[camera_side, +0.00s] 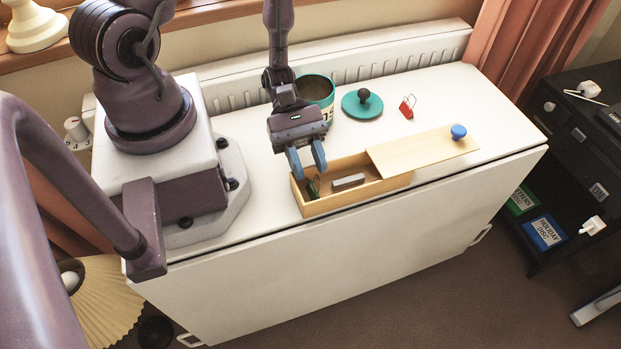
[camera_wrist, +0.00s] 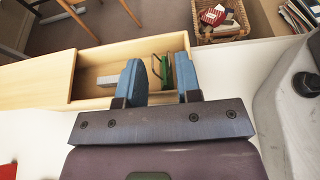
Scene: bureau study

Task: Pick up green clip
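A green clip (camera_side: 313,188) lies in the left end of an open wooden box (camera_side: 310,210), with dark wire handles. My gripper (camera_side: 307,163) points down above the left end of the box. Its two blue fingers are apart with nothing held between them, as the wrist view (camera_wrist: 160,88) also shows. I cannot tell the exact height of the fingertips above the clip.
A grey block (camera_side: 348,182) lies in the box. The box's wooden lid (camera_side: 420,152) with a blue knob (camera_side: 459,132) is slid right. Behind stand a green tin (camera_side: 318,90), a green lid (camera_side: 361,107) and a red clip (camera_side: 407,108). The white table's (camera_side: 490,110) right side is clear.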

